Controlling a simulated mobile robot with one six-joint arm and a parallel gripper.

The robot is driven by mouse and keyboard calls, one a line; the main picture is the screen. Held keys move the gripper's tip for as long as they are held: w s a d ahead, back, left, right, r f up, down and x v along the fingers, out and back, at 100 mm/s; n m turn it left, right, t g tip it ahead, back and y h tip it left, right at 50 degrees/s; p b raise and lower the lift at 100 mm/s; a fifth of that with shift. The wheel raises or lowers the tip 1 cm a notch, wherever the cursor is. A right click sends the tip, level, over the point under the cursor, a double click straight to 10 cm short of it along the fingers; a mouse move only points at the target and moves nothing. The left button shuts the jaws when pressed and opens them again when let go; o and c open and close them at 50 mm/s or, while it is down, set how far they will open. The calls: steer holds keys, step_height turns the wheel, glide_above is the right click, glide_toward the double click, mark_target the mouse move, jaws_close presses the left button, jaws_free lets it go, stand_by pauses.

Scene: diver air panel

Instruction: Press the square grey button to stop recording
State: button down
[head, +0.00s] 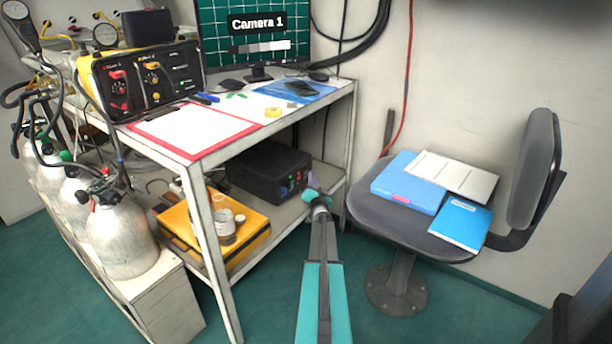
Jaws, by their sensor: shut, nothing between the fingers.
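A black box (262,172) sits on the lower shelf of the white metal table, with small red and green controls (295,181) at the right end of its front face. I cannot make out a square grey button on it; the controls are small and my gripper is close in front of that end. My gripper (313,186) is shut and empty at the end of my arm, just right of those controls in the picture. I cannot tell whether it touches the box. A monitor (253,62) on the table top shows "Camera 1" over a green grid.
A yellow case (250,232) is on the lower shelf. Gas cylinders (120,240) stand left. A chair (400,222) with folders stands right.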

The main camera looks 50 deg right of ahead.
steer(key=shift+w+d+r, duration=0.1)
steer(key=shift+w+r, duration=0.35)
steer(key=shift+w, duration=0.35)
stand_by(0.4)
steer(key=shift+s, duration=0.1)
steer(key=shift+s+f, duration=0.1)
steer(key=shift+s, duration=0.2)
steer(key=shift+s+a, duration=0.15)
steer(key=shift+a, duration=0.1)
steer(key=shift+s, duration=0.2)
steer(key=shift+s+f+p, duration=0.15)
steer(key=shift+s+p, duration=0.1)
steer(key=shift+s, duration=1.05)
steer(key=shift+s+f+p, duration=0.15)
steer(key=shift+s+p, duration=0.05)
steer(key=shift+s, duration=1.05)
